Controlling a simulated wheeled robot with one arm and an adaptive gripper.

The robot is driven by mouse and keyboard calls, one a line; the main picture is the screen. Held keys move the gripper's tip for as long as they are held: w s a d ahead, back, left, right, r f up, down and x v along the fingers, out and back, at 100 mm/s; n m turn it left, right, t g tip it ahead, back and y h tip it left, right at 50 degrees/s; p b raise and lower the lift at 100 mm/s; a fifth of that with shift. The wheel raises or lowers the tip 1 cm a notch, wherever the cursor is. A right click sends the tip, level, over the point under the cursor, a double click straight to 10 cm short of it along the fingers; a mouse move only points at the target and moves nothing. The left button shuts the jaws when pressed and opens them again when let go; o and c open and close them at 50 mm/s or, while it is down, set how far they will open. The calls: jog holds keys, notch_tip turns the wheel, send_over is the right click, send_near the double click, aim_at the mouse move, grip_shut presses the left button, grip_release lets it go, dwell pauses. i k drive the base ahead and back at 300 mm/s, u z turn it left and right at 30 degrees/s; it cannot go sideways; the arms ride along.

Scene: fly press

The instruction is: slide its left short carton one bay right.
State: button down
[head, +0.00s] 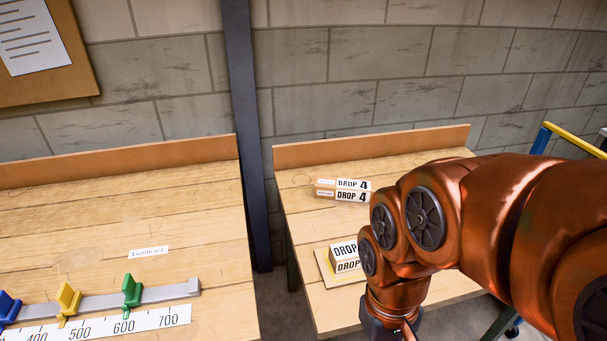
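A low carton (343,190) marked DROP 4 lies toward the back of the right-hand bench. A second carton (344,256) marked DROP sits nearer the front, on a thin pale board (329,279); my arm hides its right end. I cannot tell from this view which one is the left short carton, and no bay markings show clearly. My gripper (390,326) is only partly in view at the bottom edge, in front of and below the nearer carton. Its fingertips are cut off, so its opening and anything in it are hidden.
The right bench (305,225) has clear wood left of the cartons and a back rail. A dark post (249,130) and a gap separate it from the left bench (110,210), which carries a scale (105,324) with coloured sliders. A blue-and-yellow frame (565,135) stands far right.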

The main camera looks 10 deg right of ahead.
aim_at(343, 257)
jog(key=u, duration=0.55)
jog(key=k, duration=1.25)
jog(key=u, duration=1.2)
jog(key=i, duration=1.5)
jog(key=z, duration=1.1)
jog(key=i, duration=0.55)
jog(key=z, duration=0.65)
